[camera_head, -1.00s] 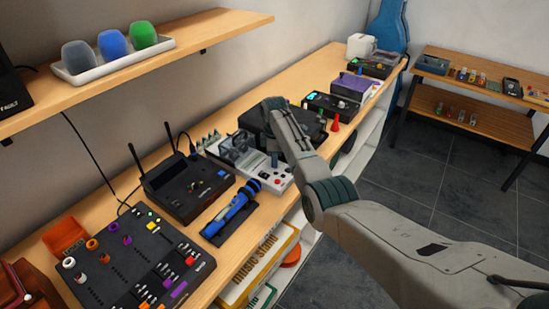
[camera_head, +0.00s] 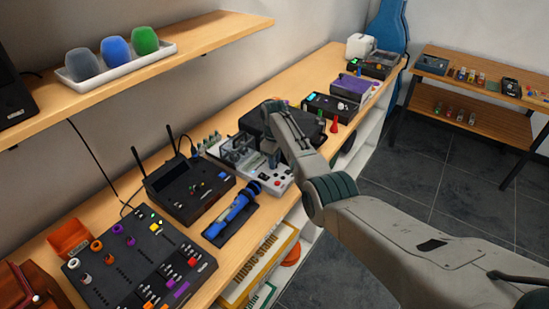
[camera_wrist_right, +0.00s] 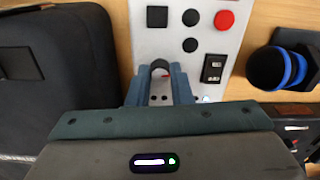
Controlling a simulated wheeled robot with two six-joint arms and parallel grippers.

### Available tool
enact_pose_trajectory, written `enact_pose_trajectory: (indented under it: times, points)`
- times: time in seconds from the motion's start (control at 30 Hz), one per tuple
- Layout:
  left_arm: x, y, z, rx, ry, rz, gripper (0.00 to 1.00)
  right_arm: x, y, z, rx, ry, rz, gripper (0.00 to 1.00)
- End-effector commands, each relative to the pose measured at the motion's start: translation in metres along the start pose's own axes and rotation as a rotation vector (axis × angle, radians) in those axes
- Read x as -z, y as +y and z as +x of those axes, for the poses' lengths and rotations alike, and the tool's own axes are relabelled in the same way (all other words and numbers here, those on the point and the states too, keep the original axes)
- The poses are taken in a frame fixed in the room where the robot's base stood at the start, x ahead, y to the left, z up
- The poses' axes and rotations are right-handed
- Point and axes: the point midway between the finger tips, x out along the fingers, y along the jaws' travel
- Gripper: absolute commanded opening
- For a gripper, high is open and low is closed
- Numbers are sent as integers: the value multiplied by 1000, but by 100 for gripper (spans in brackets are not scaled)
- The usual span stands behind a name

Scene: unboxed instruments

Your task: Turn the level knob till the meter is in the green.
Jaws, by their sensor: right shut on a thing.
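The white-panelled instrument (camera_head: 274,184) sits on the bench, with a clear-covered part (camera_head: 238,151) at its back left. My right gripper (camera_head: 271,158) reaches down over it. In the right wrist view, the blue-grey fingers of my right gripper (camera_wrist_right: 160,88) are closed on a dark round knob (camera_wrist_right: 160,67) with a small red mark on the panel (camera_wrist_right: 150,25). Black buttons, a red button (camera_wrist_right: 224,20) and a black rectangular part (camera_wrist_right: 212,68) lie beside it. I cannot make out the meter's needle or green zone. My left gripper is not in view.
A black case (camera_head: 256,119) stands close behind the instrument. A blue microphone (camera_head: 236,210) on a dark stand and a black receiver with antennas (camera_head: 184,196) are to the left. A red cone (camera_head: 334,127) stands to the right. Free bench shows along the wall.

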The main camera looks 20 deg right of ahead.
Motion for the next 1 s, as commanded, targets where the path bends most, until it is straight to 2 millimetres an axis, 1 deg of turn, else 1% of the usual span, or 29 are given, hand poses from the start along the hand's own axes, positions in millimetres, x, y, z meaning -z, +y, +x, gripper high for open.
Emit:
enact_pose_trajectory:
  times: [0.03,0.2,0.4,0.63,1.0]
  points:
    - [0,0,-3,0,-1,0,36,0,1,-3,-2,1,35,0]
    - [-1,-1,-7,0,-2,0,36,0,1,-3,-3,2,151,0]
    - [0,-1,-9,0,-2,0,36,0,1,-3,-3,2,245,0]
    - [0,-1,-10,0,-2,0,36,0,2,-2,-4,3,296,0]
    - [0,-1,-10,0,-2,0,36,1,2,-3,-4,4,303,0]
